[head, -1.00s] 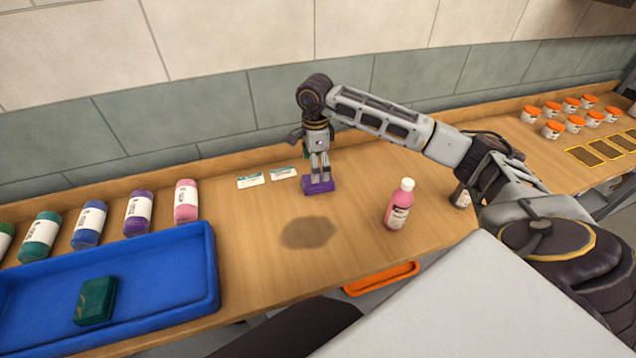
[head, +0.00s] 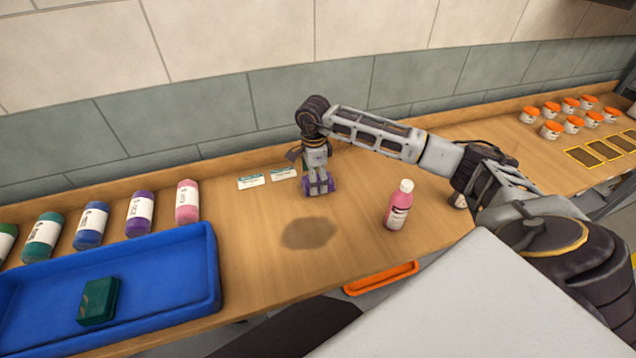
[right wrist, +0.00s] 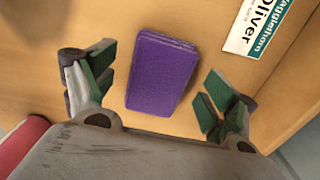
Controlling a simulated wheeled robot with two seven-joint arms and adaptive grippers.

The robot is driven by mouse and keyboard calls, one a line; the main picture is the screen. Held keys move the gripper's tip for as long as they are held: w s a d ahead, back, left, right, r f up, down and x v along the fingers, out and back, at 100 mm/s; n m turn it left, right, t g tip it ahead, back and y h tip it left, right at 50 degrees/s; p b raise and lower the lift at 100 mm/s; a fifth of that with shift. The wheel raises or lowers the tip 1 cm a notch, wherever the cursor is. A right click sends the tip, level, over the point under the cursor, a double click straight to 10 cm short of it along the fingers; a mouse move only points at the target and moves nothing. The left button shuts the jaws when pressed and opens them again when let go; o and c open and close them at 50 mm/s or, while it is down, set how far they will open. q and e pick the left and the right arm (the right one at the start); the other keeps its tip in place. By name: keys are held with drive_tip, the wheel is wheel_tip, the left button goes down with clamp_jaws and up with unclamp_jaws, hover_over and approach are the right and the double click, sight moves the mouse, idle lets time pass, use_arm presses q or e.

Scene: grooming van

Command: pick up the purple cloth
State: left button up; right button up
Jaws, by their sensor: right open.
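The purple cloth (head: 333,187) is a small folded rectangle lying on the wooden counter, mostly hidden behind my right gripper in the head view. In the right wrist view the purple cloth (right wrist: 160,73) lies between and just ahead of the two fingers, not visibly touched by either. My right gripper (head: 319,190) points down over the cloth, and in its wrist view the gripper (right wrist: 160,97) is open and empty with green finger pads. My left gripper is not in view.
White name cards (head: 250,181) lie left of the gripper. A pink bottle (head: 398,206) stands to the right; a dark wet patch (head: 309,234) is in front. A blue tray (head: 165,318) with a green folded cloth (head: 98,301) and several bottles are at left.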

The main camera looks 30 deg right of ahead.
drive_tip(key=shift+f, duration=0.95)
drive_tip(key=c, duration=1.1)
drive_tip(key=shift+o, duration=0.2)
drive_tip(key=shift+r, duration=0.15)
drive_tip(key=shift+r+b, duration=0.45)
drive_tip(key=shift+r, duration=4.45)
